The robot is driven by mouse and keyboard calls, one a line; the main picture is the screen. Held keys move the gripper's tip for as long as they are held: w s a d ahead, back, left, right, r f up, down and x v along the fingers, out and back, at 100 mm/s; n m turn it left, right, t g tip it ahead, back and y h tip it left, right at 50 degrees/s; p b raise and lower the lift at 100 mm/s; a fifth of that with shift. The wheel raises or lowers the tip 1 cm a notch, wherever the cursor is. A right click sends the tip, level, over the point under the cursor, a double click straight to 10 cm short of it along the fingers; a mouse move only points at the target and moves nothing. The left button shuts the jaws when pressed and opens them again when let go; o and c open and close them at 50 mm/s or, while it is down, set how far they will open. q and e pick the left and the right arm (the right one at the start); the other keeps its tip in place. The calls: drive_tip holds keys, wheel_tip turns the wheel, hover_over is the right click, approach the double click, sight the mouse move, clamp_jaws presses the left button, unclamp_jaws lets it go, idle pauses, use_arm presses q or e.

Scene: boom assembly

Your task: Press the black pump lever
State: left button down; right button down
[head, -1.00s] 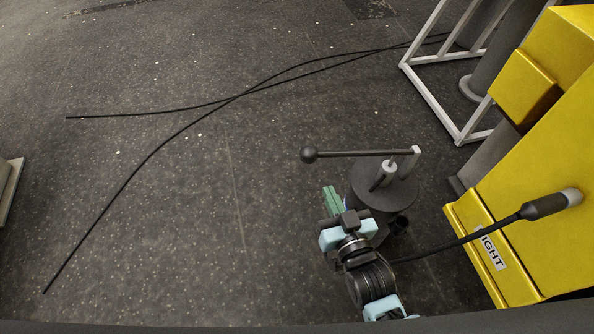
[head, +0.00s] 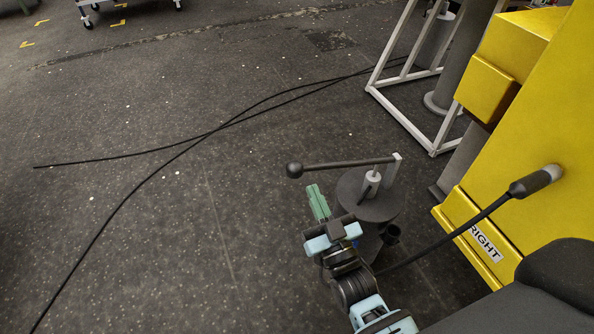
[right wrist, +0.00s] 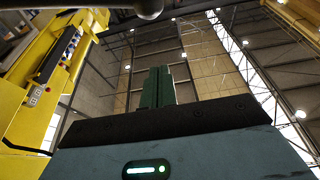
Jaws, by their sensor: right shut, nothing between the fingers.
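The black pump lever (head: 338,166) is a dark rod with a round ball knob (head: 294,170) at its left end. It lies nearly level above the round dark pump body (head: 370,200), joined to a light upright bracket at its right end. My right gripper (head: 316,198) has its green fingers shut and empty, below the lever and left of the pump, apart from the lever. In the right wrist view, the shut fingers (right wrist: 157,88) point up, and the ball knob (right wrist: 149,8) shows at the top edge. My left gripper is not in view.
A yellow machine (head: 520,130) stands at the right, with a black hose (head: 450,235) running from its plug towards the pump. A white frame (head: 405,110) stands behind. Thin black cables (head: 150,185) lie on the floor at left. The floor left of the pump is otherwise clear.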

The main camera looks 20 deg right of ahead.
wheel_tip(320, 180, up, 3)
hover_over(298, 169)
drive_tip(key=shift+s+a+f+b, duration=0.1)
drive_tip(key=shift+s+f+b, duration=0.15)
drive_tip(key=shift+f+b, duration=0.25)
drive_tip(key=shift+s+a+f+b, duration=0.1)
drive_tip(key=shift+s+f+b, duration=0.15)
drive_tip(key=shift+f, duration=1)
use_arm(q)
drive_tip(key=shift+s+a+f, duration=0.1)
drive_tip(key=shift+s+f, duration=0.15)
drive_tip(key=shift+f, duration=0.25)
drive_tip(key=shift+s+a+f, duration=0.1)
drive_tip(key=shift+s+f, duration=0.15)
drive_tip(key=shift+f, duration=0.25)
use_arm(e)
drive_tip(key=shift+f, duration=0.1)
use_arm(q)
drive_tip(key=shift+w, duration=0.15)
